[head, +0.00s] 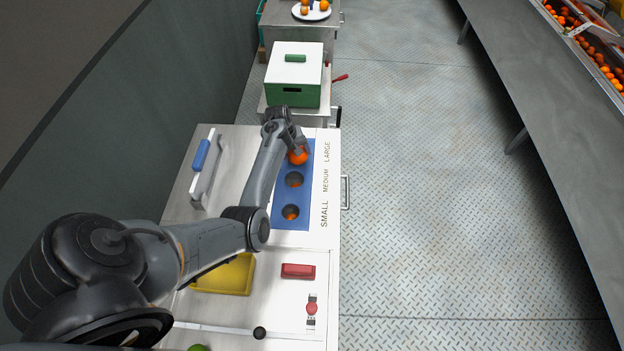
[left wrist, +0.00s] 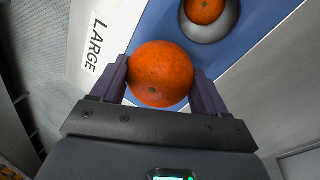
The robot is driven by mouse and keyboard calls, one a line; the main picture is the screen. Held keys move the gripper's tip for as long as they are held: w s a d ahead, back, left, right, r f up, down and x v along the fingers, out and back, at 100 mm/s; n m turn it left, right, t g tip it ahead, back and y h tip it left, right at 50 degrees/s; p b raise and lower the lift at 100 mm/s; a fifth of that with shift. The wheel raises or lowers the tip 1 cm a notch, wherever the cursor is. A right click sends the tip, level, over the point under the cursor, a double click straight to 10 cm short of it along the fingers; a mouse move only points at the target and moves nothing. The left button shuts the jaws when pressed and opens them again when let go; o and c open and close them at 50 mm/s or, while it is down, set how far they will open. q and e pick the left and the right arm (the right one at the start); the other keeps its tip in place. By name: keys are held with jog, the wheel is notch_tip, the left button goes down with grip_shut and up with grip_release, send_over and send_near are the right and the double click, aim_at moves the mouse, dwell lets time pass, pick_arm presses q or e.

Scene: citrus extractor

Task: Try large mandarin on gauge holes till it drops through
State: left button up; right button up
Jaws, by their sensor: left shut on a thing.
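The large mandarin (head: 298,156) is orange and sits between the fingers of my left gripper (head: 297,145), at the LARGE end of the blue gauge plate (head: 277,218). In the left wrist view the mandarin (left wrist: 161,74) is pinched between both dark fingers (left wrist: 160,90), beside the LARGE label (left wrist: 97,42). The large hole is hidden behind the mandarin and gripper. The medium hole (head: 294,179) and small hole (head: 291,212) show below it in the head view. An orange fruit (left wrist: 206,10) shows inside a hole in the left wrist view. My right gripper is not in view.
A green box with a white lid (head: 293,82) stands beyond the gauge. A blue-handled bar (head: 202,155) lies left of it. A yellow tray (head: 228,277) and a red block (head: 298,271) are nearer. Open metal floor (head: 430,210) lies to the right.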

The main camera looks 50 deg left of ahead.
pick_arm(q)
jog(key=w+a+r+n+b, duration=0.1)
jog(key=w+a+r, duration=0.2)
jog(key=a+r, duration=0.1)
jog(key=shift+a+r+b, duration=0.2)
jog(key=shift+a+b, duration=0.2)
jog(key=shift+a, duration=0.15)
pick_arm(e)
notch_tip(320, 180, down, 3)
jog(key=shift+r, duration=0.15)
pick_arm(q)
jog(key=shift+w, duration=0.1)
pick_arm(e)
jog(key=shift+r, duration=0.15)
pick_arm(q)
jog(key=x, duration=0.3)
jog(key=shift+s+a, duration=0.15)
jog(key=shift+s, duration=0.2)
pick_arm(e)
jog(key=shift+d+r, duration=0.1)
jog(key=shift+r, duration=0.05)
pick_arm(q)
jog(key=shift+f, duration=0.25)
